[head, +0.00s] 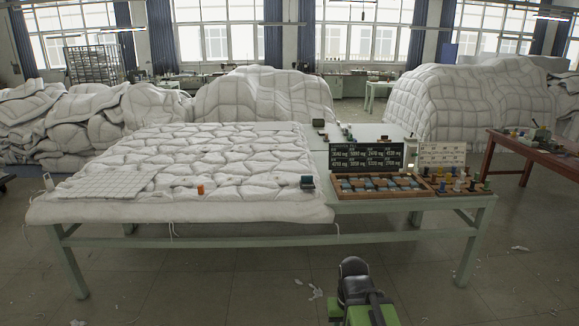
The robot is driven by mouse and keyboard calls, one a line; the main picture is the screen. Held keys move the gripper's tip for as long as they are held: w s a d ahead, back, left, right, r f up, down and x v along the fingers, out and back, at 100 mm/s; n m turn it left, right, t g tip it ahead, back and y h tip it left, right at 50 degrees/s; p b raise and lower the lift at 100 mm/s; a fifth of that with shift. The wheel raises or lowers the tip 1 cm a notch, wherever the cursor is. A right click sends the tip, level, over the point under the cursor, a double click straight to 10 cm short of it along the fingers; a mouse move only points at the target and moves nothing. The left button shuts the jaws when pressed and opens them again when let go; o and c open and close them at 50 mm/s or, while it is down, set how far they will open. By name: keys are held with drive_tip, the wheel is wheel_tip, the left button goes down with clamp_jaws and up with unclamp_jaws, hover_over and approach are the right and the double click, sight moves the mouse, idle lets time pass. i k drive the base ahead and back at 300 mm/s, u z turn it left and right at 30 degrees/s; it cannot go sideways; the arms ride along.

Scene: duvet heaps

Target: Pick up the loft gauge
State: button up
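I cannot tell for sure which small object is the loft gauge. A small dark teal block (307,182) sits on the right edge of the white quilted duvet (215,160), which lies on the long pale green table (400,207). A small orange object (201,189) stands near the duvet's front middle, and a small whitish upright object (48,181) is at its left end. The dark rounded end of my arm (354,267) is low in front of the table, apart from all of them. Its fingers cannot be made out.
A wooden tray of several small blocks (378,194) stands on the table's right part, before a dark number board (367,157). Several small coloured pieces (460,184) stand beside it. Duvet heaps (262,97) rise behind. A brown table (540,150) is at right. Floor in front is mostly clear.

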sight(306, 182)
drive_tip(key=i, duration=2.85)
drive_tip(key=u, duration=0.45)
drive_tip(key=i, duration=0.4)
drive_tip(key=u, duration=1.4)
